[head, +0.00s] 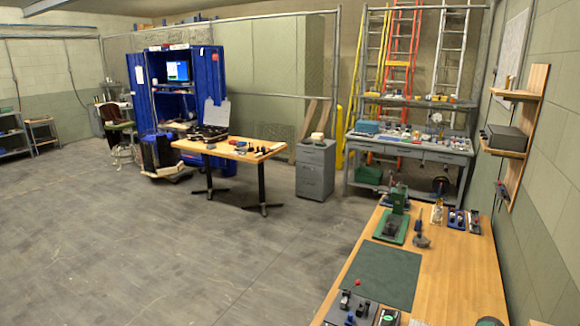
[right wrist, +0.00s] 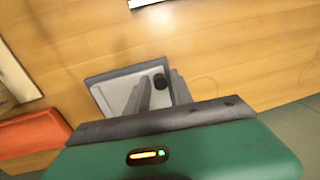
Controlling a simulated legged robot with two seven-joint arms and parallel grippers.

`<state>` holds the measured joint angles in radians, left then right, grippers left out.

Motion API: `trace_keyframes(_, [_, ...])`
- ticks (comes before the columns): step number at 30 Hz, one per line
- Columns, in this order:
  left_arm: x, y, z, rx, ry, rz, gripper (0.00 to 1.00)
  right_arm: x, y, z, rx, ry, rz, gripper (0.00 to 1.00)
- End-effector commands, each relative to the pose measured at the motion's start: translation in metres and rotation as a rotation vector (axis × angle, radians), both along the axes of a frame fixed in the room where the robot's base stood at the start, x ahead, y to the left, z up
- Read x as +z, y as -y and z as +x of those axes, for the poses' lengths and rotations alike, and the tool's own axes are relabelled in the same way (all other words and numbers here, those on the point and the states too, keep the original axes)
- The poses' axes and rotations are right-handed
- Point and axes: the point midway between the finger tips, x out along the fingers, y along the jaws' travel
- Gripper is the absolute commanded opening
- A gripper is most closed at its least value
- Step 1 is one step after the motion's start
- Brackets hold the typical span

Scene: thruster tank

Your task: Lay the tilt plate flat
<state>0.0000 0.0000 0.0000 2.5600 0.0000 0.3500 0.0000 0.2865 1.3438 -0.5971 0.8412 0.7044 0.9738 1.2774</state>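I cannot identify the tilt plate with certainty. In the right wrist view, a pale square plate (right wrist: 108,94) with a dark grey frame and a black round knob (right wrist: 160,81) lies on or just above the wooden bench. My right gripper (right wrist: 158,92) shows there as two grey fingers standing apart, with part of the plate visible between and beside them. Nothing is clearly held, and contact with the plate cannot be told. The head view shows neither gripper clearly.
The wooden workbench (head: 456,262) carries a dark green mat (head: 383,275), a green press-like device (head: 393,222) and a grey base (head: 342,312) with black parts at the near edge. An orange-red object (right wrist: 32,135) lies left in the wrist view. Open floor (head: 220,270) is left.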

Motion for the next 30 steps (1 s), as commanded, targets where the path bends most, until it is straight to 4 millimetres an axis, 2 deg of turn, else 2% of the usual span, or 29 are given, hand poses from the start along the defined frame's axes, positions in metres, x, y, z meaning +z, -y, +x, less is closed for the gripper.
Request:
trace_keyframes(5, [0.001,0.0,0.0,0.0,0.0,0.0,0.35,-0.001,-0.001,-0.003,-0.001,-0.008,0.004,0.35])
trace_keyframes(24, [0.03,0.0,0.0,0.0,0.0,0.0,0.35,0.062,-0.001,0.0,-0.001,0.0,0.001,0.35])
trace_keyframes(30, [0.033,0.0,0.0,0.0,0.0,0.0,0.35,0.07,-0.001,0.0,0.0,-0.003,0.001,0.35])
